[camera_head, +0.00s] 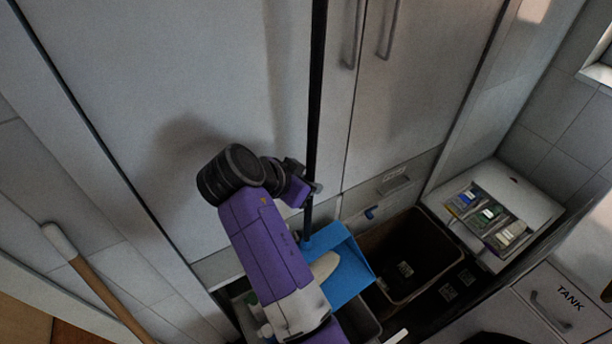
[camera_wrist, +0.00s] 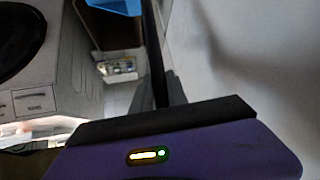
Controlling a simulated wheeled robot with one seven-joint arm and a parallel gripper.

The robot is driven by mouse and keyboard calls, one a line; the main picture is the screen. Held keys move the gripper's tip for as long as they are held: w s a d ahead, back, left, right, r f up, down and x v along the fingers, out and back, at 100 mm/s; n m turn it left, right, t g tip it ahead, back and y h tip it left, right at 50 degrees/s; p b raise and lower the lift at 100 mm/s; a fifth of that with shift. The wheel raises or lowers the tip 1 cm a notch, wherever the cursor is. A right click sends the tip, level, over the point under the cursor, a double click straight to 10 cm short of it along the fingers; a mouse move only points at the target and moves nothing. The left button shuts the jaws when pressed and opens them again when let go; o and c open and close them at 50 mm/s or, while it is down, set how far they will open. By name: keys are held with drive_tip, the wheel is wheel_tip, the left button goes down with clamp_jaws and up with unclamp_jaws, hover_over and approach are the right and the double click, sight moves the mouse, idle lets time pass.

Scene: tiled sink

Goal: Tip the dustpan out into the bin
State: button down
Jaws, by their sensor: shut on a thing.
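My gripper (camera_head: 312,188) is shut on the long black handle (camera_head: 316,110) of the dustpan. The handle stands nearly upright; it also shows between the fingers in the wrist view (camera_wrist: 154,50). The blue dustpan pan (camera_head: 350,281) hangs below my gripper, tilted, partly behind my arm. A pale, long thing shows at the pan's left part; I cannot tell if it lies in it. A corner of the pan shows at the top of the wrist view (camera_wrist: 118,4). The open dark bin (camera_head: 385,285) is right of the pan, whose right edge is close to the bin's left rim.
A second, grey container (camera_head: 370,326) is partly hidden under the pan and my arm. Cabinet doors (camera_head: 400,90) stand close behind. A white ledge with a tray of small packs (camera_head: 488,215) is at right. A wooden-handled stick (camera_head: 100,295) leans at lower left.

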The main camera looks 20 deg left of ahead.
drive_tip(key=s+d+f+m+t+y+b, duration=0.1)
drive_tip(key=s+d+t+y+b, duration=0.1)
drive_tip(key=s+d, duration=0.5)
drive_tip(key=s+d+f+m+t+y+b, duration=0.1)
drive_tip(key=s+d+b, duration=0.3)
drive_tip(key=d, duration=1.2)
drive_tip(key=shift+s+d+f+m+t+y, duration=0.4)
drive_tip(key=shift+s+m+t+y, duration=0.3)
drive_tip(key=shift+s, duration=1.5)
